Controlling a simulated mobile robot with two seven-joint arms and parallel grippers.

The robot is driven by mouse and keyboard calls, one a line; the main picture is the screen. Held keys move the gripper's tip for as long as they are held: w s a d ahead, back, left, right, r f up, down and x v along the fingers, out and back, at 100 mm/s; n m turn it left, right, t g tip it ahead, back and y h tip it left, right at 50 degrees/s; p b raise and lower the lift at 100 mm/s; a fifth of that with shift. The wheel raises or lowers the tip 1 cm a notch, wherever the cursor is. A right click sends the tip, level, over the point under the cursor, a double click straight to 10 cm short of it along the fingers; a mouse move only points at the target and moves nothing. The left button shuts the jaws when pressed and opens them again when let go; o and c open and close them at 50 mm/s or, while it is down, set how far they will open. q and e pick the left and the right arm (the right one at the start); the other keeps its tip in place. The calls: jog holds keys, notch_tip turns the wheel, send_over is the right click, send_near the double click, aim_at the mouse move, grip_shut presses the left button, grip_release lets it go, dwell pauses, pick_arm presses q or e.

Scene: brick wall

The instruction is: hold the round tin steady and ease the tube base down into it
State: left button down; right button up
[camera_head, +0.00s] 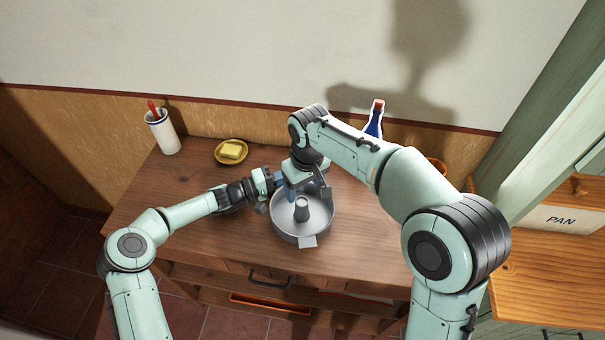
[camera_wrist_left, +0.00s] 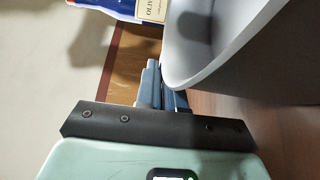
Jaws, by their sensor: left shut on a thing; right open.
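The round tin (camera_head: 276,226) is a grey metal pan standing on the wooden table, with a small flat tab at its front rim. The tube base (camera_head: 302,210) shows inside it as a grey disc with an upright central tube; I cannot tell whether it sits flat on the bottom. My left gripper (camera_head: 284,190) is shut on the tin's wall at its left back side. In the left wrist view the blue fingers (camera_wrist_left: 163,88) meet the tin's curved rim (camera_wrist_left: 190,82). My right gripper (camera_head: 310,187) is open just above and behind the tube, apart from it as far as I see.
A yellow block on a dish (camera_head: 231,161) and a white holder (camera_head: 163,135) with a red-handled tool stand at the back left. A blue bottle (camera_head: 375,122) stands behind my right arm; its label (camera_wrist_left: 153,10) shows in the left wrist view. The table's front left is clear.

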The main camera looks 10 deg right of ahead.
pick_arm(q)
jog(key=c, duration=1.2)
grip_release()
jog(key=v, duration=1.1)
jog(key=shift+a, duration=0.35)
jog(key=shift+s+a, duration=0.15)
